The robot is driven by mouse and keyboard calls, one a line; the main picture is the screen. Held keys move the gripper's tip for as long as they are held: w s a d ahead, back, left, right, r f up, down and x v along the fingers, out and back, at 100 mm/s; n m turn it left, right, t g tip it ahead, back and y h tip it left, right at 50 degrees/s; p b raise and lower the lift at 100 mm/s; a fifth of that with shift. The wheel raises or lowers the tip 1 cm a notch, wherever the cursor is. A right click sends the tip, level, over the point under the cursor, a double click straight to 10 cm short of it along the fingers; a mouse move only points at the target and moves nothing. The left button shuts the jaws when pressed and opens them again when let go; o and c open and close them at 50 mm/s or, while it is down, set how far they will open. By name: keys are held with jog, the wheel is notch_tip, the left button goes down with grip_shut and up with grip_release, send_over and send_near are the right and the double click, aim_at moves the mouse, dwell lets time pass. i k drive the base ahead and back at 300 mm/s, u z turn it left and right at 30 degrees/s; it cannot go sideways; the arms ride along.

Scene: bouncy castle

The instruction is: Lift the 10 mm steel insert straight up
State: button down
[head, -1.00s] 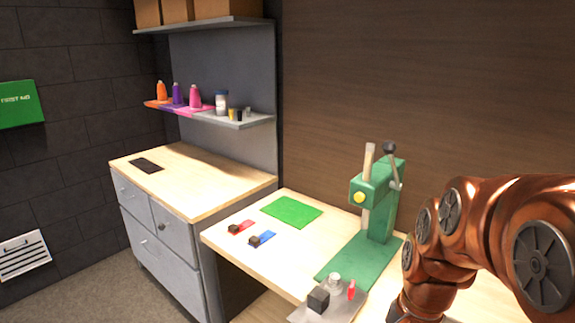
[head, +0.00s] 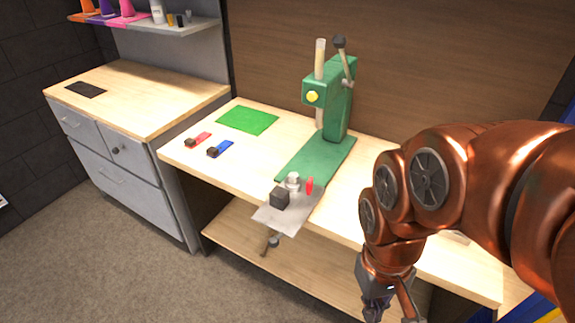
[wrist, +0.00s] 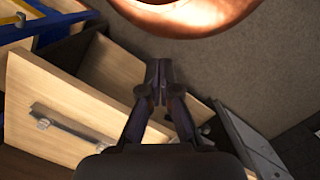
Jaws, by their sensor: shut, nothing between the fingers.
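A small silver cylindrical piece (head: 293,180) stands at the front of the green press (head: 330,120), behind a dark block (head: 280,197); it may be the steel insert, but I cannot read any size. My gripper (wrist: 159,78) is shut and empty in the wrist view, with its fingertips together. In the head view my gripper (head: 385,308) hangs at the bottom edge, in front of the bench and to the right of the silver piece, well apart from it; its tips are cut off there.
A red piece (head: 310,186) stands close beside the silver one. A grey plate (head: 285,219) juts over the bench's front edge. Red (head: 198,139) and blue (head: 221,149) pieces and a green mat (head: 247,120) lie on the left of the bench (head: 180,155). Open floor lies in front.

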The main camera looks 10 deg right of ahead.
aim_at(293, 181)
jog(key=k, duration=1.3)
jog(key=u, duration=1)
jog(key=i, duration=1.85)
jog(key=z, duration=0.95)
